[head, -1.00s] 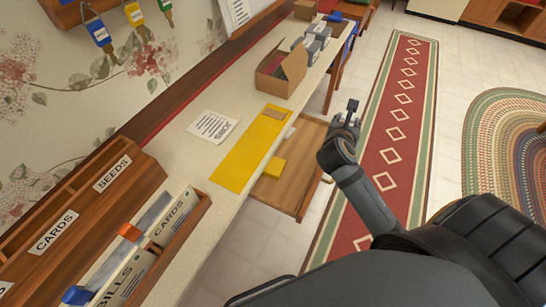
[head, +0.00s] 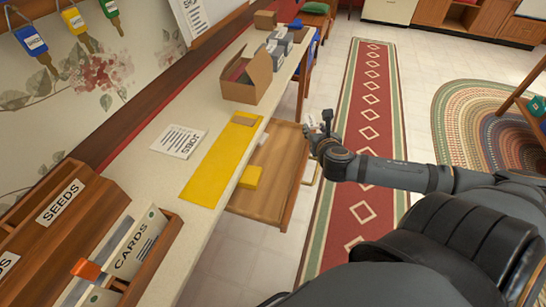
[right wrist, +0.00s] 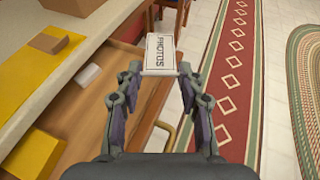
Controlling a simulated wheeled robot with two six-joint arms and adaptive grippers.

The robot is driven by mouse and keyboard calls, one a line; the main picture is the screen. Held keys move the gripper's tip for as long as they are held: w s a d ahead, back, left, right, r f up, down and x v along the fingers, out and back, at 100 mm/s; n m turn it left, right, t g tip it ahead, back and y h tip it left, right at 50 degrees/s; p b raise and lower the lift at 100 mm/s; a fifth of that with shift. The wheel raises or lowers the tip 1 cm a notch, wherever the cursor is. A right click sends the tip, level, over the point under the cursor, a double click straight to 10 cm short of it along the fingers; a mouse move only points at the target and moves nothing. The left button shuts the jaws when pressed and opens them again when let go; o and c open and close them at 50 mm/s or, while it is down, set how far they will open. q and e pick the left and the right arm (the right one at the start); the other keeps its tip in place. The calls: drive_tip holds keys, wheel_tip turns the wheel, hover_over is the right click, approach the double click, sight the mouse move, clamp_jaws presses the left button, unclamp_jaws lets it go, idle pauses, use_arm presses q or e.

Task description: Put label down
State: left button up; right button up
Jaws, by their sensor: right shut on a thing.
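The white label reading PHOTOS (right wrist: 160,54) is held between the fingertips of my right gripper (right wrist: 160,72). In the head view my right gripper (head: 318,124) is over the front right side of the open drawer (head: 268,192), with a small pale bit of the label at its tips. The label is in the air, apart from the counter (head: 165,190) and the drawer as far as I can see. My left gripper is not in view.
A yellow mat (head: 215,165) with a brown block (head: 244,119) lies on the counter beside a JOBS sheet (head: 180,141). The drawer holds a yellow block (head: 251,177) and a white piece (right wrist: 88,76). An open cardboard box (head: 245,85) stands farther back. A wooden card rack (head: 75,215) fills the near left.

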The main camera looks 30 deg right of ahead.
use_arm(q)
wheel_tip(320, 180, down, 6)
drive_tip(key=b, duration=0.4)
use_arm(e)
drive_tip(key=w+a+f, duration=0.3)
drive_tip(key=w, duration=0.2)
drive_tip(key=b, duration=0.2)
hover_over(281, 150)
drive_tip(key=f, duration=0.5)
drive_tip(key=shift+s+d, duration=0.25)
drive_tip(key=shift+s, duration=0.15)
drive_tip(key=shift+w+a+f, duration=0.2)
drive_tip(key=shift+w+f, duration=0.1)
drive_tip(key=shift+f, duration=0.1)
wheel_tip(281, 150, down, 3)
drive_tip(key=shift+w+a+r+b, duration=0.1)
drive_tip(key=shift+a+r+b, duration=0.05)
drive_tip(key=shift+b, duration=0.6)
drive_tip(key=shift+f, duration=0.3)
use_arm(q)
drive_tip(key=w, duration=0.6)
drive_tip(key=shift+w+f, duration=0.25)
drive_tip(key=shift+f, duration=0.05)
